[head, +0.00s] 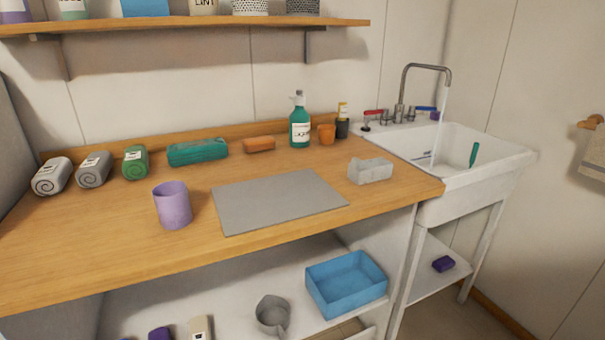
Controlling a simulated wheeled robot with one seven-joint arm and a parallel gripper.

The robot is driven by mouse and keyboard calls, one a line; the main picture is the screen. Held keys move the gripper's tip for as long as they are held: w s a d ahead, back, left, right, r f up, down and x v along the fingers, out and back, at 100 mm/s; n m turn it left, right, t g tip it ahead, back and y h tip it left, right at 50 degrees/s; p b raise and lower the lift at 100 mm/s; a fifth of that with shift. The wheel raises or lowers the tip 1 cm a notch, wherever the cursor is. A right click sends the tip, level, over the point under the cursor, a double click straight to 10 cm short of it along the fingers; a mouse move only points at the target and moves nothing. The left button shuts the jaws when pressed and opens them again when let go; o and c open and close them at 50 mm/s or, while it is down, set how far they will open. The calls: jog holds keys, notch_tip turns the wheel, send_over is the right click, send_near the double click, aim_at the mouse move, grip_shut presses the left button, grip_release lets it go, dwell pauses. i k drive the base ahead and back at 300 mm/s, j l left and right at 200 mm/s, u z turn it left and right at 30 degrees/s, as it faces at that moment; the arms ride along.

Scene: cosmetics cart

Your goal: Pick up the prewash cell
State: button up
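A small pale grey open box with a notched, uneven rim (370,171) sits on the right end of the wooden counter (110,249), near the sink. It looks most like the prewash cell, but no label shows to confirm this. It stands apart from the grey mat to its left, with nothing on top of it. My gripper is not in the head view.
A grey mat (278,200) and purple cup (173,205) are on the counter. The sink (500,153) is right; a blue bin (346,283) sits below.

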aim_at(360, 172)
jog(key=i+l+u, duration=0.2)
jog(key=u, duration=0.15)
jog(key=i+l+u, duration=0.25)
jog(key=u, duration=0.15)
jog(key=i+l+u, duration=0.15)
jog(key=l+u, duration=0.2)
